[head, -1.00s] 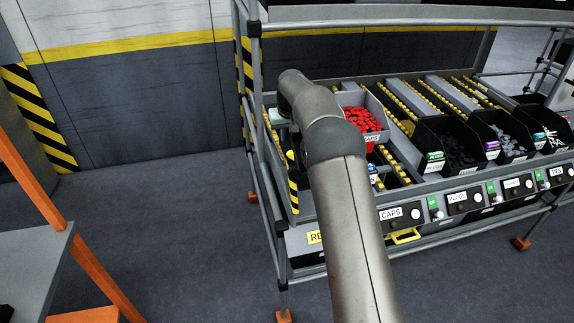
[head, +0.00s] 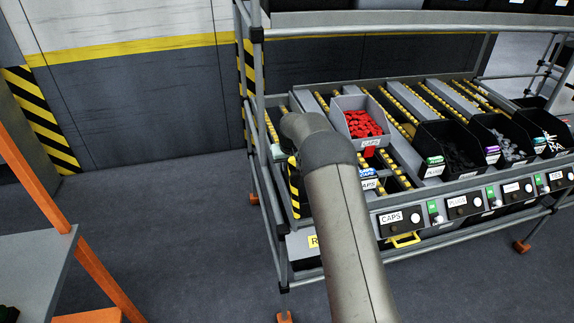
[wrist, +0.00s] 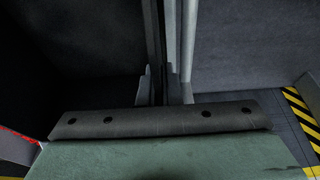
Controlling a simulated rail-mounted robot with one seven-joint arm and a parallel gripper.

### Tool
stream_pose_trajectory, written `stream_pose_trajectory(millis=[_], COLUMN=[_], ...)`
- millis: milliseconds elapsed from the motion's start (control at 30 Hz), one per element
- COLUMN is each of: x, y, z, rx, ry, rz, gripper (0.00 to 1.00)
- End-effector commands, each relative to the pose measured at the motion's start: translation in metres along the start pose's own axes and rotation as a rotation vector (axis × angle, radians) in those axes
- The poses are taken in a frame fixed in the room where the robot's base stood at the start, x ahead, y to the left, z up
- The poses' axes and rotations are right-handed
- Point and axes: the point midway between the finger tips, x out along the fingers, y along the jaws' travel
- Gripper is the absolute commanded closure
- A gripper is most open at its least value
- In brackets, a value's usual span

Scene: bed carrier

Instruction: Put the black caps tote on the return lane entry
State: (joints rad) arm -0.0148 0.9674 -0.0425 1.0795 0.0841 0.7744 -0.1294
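A white CAPS label and a blue tag (head: 367,174) show just right of my arm, at the front of the rack. The black caps tote itself cannot be made out there; my arm covers that area. The return lane end at the rack's left has a yellow sign starting with R (head: 313,242), partly covered, and a black-and-yellow striped piece (head: 294,185). My arm reaches over this left end and hides most of my gripper.
A grey tote of red caps (head: 360,122) sits on the roller lanes right of my arm. Black totes (head: 445,150) of dark and grey parts stand further right. Rack posts (head: 262,100) stand close left. An orange-framed table (head: 30,265) is at left; open floor lies between.

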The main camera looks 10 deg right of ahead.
Motion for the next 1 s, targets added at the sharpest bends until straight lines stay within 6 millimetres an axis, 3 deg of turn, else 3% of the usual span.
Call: stream_pose_trajectory(millis=[100, 200, 600, 767, 1000], x=[0.003, 0.003, -0.005, -0.032, -0.084], y=[0.0, 0.0, 0.0, 0.0, 0.0], z=[0.001, 0.001, -0.001, -0.001, 0.0], rx=[0.0, 0.0, 0.0, 0.001, 0.0], ry=[0.002, 0.0, 0.002, 0.005, 0.004], rz=[0.0, 0.0, 0.0, 0.0, 0.0], gripper=[1.0, 0.74, 0.74, 0.74, 0.74])
